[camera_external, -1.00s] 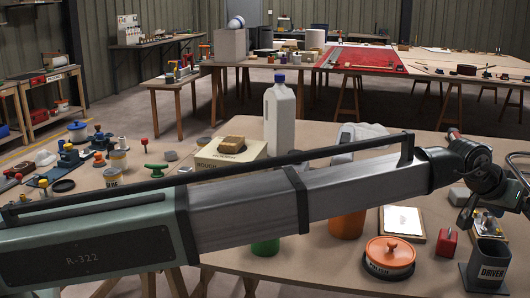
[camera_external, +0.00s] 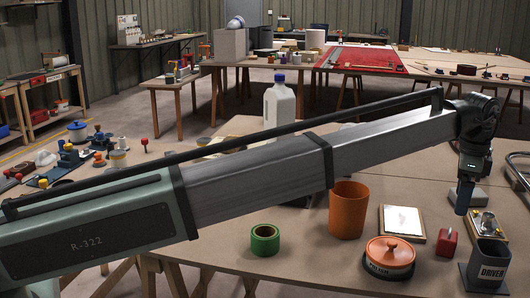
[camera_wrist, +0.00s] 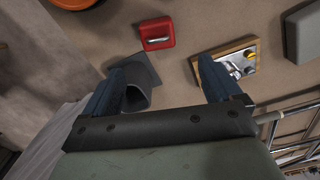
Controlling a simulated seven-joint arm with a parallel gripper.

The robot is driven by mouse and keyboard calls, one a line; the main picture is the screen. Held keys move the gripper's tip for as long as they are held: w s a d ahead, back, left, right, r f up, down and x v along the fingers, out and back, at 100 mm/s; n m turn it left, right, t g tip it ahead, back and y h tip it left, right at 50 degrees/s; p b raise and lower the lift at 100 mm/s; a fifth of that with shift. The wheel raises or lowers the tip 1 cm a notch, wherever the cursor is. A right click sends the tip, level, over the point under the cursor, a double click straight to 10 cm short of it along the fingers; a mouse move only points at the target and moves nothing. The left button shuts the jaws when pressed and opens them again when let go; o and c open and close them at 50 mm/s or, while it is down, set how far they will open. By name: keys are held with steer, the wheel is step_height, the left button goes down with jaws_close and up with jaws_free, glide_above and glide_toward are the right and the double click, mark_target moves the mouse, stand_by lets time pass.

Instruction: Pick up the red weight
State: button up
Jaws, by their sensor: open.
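The red weight (camera_external: 447,241) is a small red block with a metal handle on top. It stands on the table at the right, between the clipboard and the driver holder. In the wrist view the red weight (camera_wrist: 157,33) lies beyond the fingertips, left of the middle. My gripper (camera_external: 462,208) hangs pointing down above the table, behind and to the right of the weight, apart from it. In the wrist view my gripper (camera_wrist: 160,78) has its two blue fingers spread wide with nothing held between them.
The grey driver holder (camera_external: 490,262) stands close right of the weight, and a wooden tray of metal parts (camera_external: 487,225) is behind it. A clipboard (camera_external: 403,223), an orange lidded pot (camera_external: 390,252), an orange cup (camera_external: 348,210) and green tape (camera_external: 264,240) are to the left. A grey block (camera_external: 466,194) is behind.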

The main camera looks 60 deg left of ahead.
mark_target(450, 229)
step_height(450, 229, down, 8)
steer(key=shift+r, duration=0.25)
steer(key=shift+s+a+f, duration=0.15)
steer(key=shift+s+f, duration=0.05)
steer(key=shift+f, duration=1.15)
steer(key=shift+s+a+f, duration=0.15)
steer(key=shift+f, duration=1.2)
steer(key=shift+r, duration=0.1)
steer(key=c, duration=1.5)
